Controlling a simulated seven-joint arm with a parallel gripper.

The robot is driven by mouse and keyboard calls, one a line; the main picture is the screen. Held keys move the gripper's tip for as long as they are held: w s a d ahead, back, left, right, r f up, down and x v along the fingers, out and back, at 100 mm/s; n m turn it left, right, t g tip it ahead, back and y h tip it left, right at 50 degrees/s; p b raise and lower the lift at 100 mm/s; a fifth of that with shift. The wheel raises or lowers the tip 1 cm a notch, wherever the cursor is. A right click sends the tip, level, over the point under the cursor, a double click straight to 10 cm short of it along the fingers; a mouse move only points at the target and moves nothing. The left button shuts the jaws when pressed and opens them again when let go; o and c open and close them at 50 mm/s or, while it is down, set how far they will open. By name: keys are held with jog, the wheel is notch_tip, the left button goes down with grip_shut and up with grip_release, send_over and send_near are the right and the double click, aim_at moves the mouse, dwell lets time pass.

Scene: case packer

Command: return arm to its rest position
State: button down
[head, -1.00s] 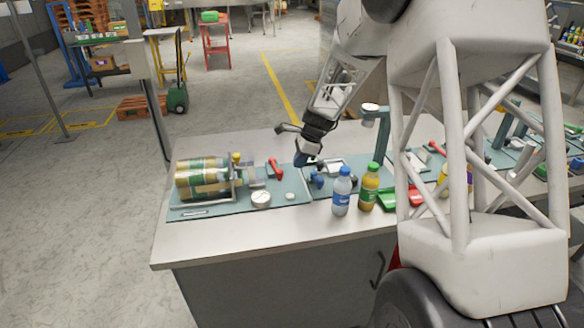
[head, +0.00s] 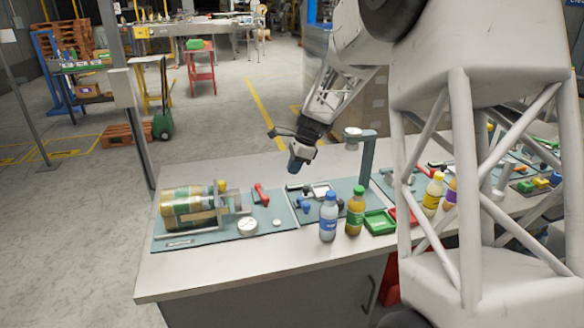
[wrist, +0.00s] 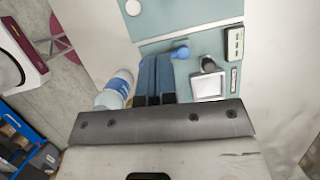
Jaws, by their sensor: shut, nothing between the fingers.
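My gripper (head: 293,168) hangs above the back of the workbench in the head view, pointing down over the teal mats. In the wrist view its two blue fingers (wrist: 156,78) lie side by side, shut, with nothing between them. The workbench (head: 210,273) is a long pale table. The gripper is apart from the things on it as far as the head view shows.
A blue-capped water bottle (head: 328,218) and a green-capped juice bottle (head: 355,212) stand near the front edge. A green tray (head: 380,222) is to their right. A post-mounted device (head: 367,160) rises right of my gripper.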

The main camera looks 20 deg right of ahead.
jog(key=s+a+r+n+h, duration=0.15)
jog(key=s+r+n, duration=0.25)
jog(key=s, duration=0.7)
jog(key=s+a+r+n+t+h, duration=0.15)
jog(key=s+r+n, duration=0.3)
jog(key=s, duration=0.65)
jog(key=s+a+r+n, duration=0.25)
jog(key=s+n, duration=0.25)
jog(key=s, duration=0.6)
jog(key=s+f+n+h, duration=0.1)
jog(key=s+n, duration=0.4)
jog(key=s, duration=0.8)
jog(key=shift+d+f+t, duration=0.3)
jog(key=shift+d+t, duration=0.05)
jog(key=shift+d, duration=0.05)
